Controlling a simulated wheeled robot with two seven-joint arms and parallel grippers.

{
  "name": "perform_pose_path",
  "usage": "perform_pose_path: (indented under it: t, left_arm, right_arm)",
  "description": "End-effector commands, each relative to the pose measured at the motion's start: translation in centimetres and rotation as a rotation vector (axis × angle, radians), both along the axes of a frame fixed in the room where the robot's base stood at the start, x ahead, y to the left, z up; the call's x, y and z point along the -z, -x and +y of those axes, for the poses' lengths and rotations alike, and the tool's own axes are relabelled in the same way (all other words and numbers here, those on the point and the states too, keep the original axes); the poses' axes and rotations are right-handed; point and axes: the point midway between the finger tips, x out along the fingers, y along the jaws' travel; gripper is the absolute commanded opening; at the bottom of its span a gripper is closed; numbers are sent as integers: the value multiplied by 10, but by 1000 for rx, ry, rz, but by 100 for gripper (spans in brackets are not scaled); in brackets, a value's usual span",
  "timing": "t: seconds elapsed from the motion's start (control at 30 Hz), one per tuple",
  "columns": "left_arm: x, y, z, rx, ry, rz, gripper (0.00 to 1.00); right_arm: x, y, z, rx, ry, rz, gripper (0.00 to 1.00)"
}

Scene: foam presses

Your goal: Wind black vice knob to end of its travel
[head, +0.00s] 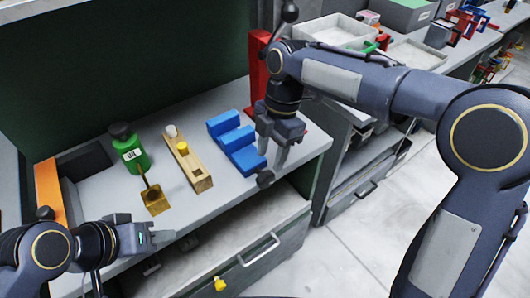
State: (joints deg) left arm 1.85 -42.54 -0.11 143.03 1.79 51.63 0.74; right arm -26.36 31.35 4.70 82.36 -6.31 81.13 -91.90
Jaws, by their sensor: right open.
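The blue vice (236,141) sits on the grey bench, with stepped blue blocks along its length. A black knob (265,179) shows at its front end, near the bench's front edge. My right gripper (274,160) is open and points down just behind and above the knob, beside the vice's right side. A gap to the knob seems to show, but contact cannot be told for sure. My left gripper (160,237) is low at the left, in front of the bench edge and away from the vice. Its finger opening cannot be made out.
A wooden block (188,163) with white and yellow knobs stands left of the vice. Further left are a green oil bottle (130,150) and a brass block (154,200) with a rod. A red post (259,70) stands behind my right gripper. An open drawer (240,245) juts out below.

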Motion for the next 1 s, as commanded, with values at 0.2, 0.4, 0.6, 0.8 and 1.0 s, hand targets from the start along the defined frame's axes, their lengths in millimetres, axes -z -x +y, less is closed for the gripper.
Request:
perform_pose_path:
  t: [0.2, 0.4, 0.6, 0.8, 1.0]
  left_arm:
    - [-6, 0, 0, 0, 0, 0, 36]
    - [-10, 0, 0, 0, 0, 0, 36]
    - [-11, 0, 0, 0, 0, 0, 36]
    - [-11, 0, 0, 0, 0, 0, 36]
    - [-14, 0, 0, 0, 0, 0, 36]
  right_arm:
    - [0, -13, -18, 13, -147, 105, 44]
    - [-4, -22, -32, 19, -266, 160, 44]
    - [-7, -26, -39, 22, -330, 179, 44]
    - [-8, -27, -41, 21, -340, 182, 44]
    - [-9, -27, -40, 21, -337, 180, 33]
